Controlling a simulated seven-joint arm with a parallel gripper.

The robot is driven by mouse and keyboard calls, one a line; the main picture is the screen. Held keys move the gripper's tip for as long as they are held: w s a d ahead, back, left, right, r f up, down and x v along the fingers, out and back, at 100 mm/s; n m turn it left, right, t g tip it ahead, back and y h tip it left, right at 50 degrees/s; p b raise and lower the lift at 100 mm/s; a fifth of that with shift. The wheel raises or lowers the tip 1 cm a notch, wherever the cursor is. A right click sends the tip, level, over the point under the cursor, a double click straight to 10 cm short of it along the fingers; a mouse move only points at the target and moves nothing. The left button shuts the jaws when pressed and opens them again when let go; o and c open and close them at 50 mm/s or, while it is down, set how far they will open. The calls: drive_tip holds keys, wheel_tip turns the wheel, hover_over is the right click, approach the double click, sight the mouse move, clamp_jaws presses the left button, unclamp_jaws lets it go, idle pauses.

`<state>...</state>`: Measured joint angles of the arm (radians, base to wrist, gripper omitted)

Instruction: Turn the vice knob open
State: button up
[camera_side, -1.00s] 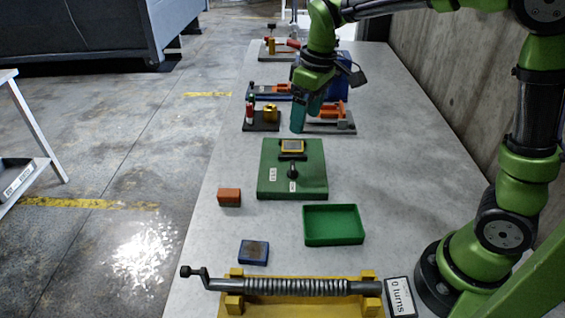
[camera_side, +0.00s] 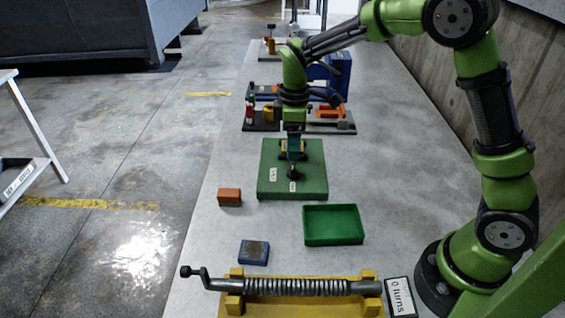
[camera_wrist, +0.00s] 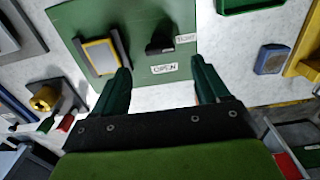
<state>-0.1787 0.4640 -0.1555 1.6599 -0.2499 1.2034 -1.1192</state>
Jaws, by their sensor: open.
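The black knob (camera_side: 293,172) stands on the green board (camera_side: 311,184), between two white labels. A yellow-framed grey block (camera_wrist: 101,57) sits in a dark holder beside the knob on the board. My gripper (camera_side: 292,156) points down over the board, just behind the knob in the side view, hiding the block there. Its fingers (camera_wrist: 161,72) are open and empty, spread to either side of the OPEN label.
An orange-brown block (camera_side: 229,197), a green tray (camera_side: 334,225), a blue block (camera_side: 254,252) and a yellow crank spindle (camera_side: 310,287) lie in front of the board. Fixtures with red and yellow parts (camera_side: 262,117) stand behind.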

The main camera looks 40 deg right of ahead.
sight(293, 165)
wheel_tip(293, 165, down, 7)
drive_tip(key=shift+r, duration=0.1)
idle(0.3)
drive_tip(key=c, duration=1.1)
drive_tip(key=shift+o, duration=0.2)
